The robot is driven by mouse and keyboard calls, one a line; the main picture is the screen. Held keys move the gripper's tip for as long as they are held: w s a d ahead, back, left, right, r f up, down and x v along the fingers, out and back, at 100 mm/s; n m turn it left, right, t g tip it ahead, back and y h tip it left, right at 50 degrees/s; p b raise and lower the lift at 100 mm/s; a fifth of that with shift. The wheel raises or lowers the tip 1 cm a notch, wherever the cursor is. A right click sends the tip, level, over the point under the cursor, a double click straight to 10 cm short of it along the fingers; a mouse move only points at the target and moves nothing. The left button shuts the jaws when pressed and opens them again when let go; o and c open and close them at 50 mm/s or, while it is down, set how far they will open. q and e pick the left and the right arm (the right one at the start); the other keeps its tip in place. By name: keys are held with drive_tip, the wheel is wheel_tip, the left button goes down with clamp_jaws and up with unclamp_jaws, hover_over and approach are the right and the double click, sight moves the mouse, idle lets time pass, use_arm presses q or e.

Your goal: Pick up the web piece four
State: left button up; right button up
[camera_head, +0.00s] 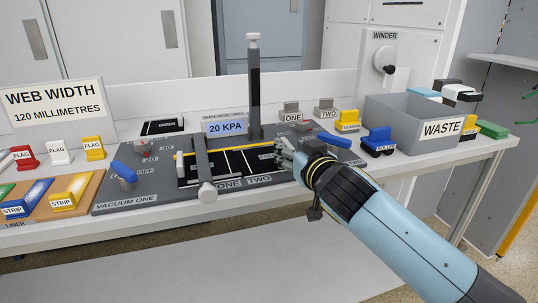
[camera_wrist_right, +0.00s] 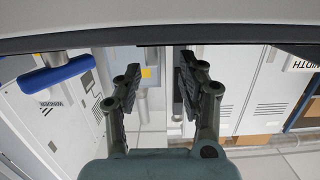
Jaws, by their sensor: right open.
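Black web material (camera_head: 232,162) lies flat on the grey vacuum board (camera_head: 125,199), with thin pale lines dividing it. No label reading four shows, so I cannot tell which part is web piece four. My right gripper (camera_head: 284,152) is low over the right end of the black web, and its hand hides part of the board there. In the right wrist view my right gripper (camera_wrist_right: 156,82) has its fingers apart with nothing between them. I cannot tell whether the fingers touch the web. My left gripper is out of view.
A grey bar (camera_head: 203,163) crosses the web, and a dark post (camera_head: 254,95) stands behind it. Blue handles (camera_head: 123,170) stick up at the board's sides. Strips and flags lie left.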

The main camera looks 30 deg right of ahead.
sight(288, 143)
drive_tip(key=x, duration=0.5)
drive_tip(key=shift+d+f, duration=0.2)
drive_tip(key=shift+d, duration=0.2)
drive_tip(key=shift+c, duration=0.2)
clamp_jaws()
